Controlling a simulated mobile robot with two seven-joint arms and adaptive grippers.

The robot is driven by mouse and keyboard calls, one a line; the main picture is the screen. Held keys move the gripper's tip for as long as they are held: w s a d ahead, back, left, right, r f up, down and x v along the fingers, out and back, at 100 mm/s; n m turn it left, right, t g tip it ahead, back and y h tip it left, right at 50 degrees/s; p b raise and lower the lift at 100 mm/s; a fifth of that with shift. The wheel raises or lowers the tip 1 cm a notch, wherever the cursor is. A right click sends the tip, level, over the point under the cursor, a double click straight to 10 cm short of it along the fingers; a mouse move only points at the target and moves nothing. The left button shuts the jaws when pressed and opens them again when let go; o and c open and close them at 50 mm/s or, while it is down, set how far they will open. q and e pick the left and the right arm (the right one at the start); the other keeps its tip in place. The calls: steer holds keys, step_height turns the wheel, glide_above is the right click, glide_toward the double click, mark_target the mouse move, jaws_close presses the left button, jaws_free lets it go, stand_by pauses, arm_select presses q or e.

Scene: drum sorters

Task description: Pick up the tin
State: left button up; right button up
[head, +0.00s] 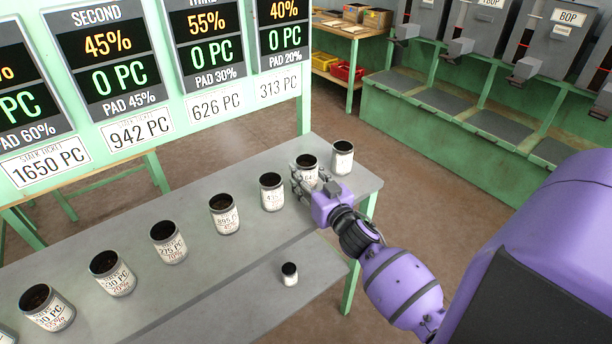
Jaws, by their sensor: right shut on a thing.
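A row of labelled tins with dark open tops stands along the grey table (190,285). My right gripper (305,182) is shut on a tin (309,164) near the right end of the row. Its fingers cover the tin's left side and part of its label. I cannot tell whether that tin is off the table. A tin with a plain white front (342,160) stands just right of it, and another labelled tin (271,192) stands to its left. A small white tin (290,275) sits apart, nearer the front. My left gripper is not in view.
More tins, such as one at the middle (224,215) and one at front left (47,308), continue the row. A green display board (145,95) rises behind. Green bins with grey dispensers (480,105) stand at right. A shelf holds a red crate (346,71).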

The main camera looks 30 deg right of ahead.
steer(key=s+a+r, duration=0.1)
steer(key=s+r, duration=0.6)
steer(key=s, duration=0.6)
steer(key=shift+a, duration=0.15)
stand_by(0.3)
stand_by(0.8)
